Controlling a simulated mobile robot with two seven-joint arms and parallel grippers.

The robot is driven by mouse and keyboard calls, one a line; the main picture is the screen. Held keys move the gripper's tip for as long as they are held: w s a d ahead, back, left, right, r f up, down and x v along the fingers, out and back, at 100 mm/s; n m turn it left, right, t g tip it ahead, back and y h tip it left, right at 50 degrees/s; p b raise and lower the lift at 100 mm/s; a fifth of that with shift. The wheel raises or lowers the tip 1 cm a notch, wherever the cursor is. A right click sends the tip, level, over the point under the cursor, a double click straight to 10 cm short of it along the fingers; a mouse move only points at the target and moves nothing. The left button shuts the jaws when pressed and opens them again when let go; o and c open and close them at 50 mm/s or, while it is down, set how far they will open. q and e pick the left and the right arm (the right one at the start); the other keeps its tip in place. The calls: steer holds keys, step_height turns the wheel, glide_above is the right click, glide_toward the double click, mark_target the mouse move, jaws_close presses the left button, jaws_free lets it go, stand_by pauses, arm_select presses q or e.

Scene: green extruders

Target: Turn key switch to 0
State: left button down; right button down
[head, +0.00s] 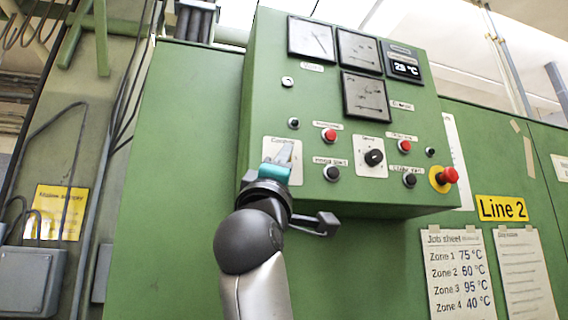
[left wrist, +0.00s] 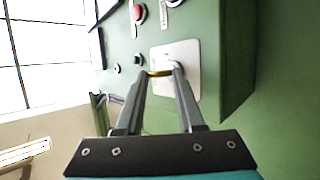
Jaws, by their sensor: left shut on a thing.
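The key switch sits on a white plate (head: 296,172) at the lower left of the green control panel, under a label that looks like "Cooling". My left gripper (head: 284,153) reaches up to this plate from below and covers the switch in the head view. In the left wrist view, its fingertips are shut on a small brass-coloured key (left wrist: 160,73) in front of the white plate (left wrist: 187,52). The key lies about crosswise between the two fingers in that view. The position marks on the plate cannot be read. My right gripper is not in view.
Right of the plate are a black rotary knob (head: 374,157), a black button (head: 332,173), a red button (head: 329,135) and a red emergency stop (head: 447,175). Gauges (head: 311,39) fill the panel's top. The panel box juts out from the green cabinet (head: 190,150).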

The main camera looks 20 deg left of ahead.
arm_select(q)
steer(key=c, duration=0.8)
jaws_free()
steer(key=shift+a, duration=0.1)
steer(key=b+v, duration=0.5)
steer(key=v, duration=1)
steer(key=shift+b, duration=0.3)
steer(key=shift+f, duration=0.1)
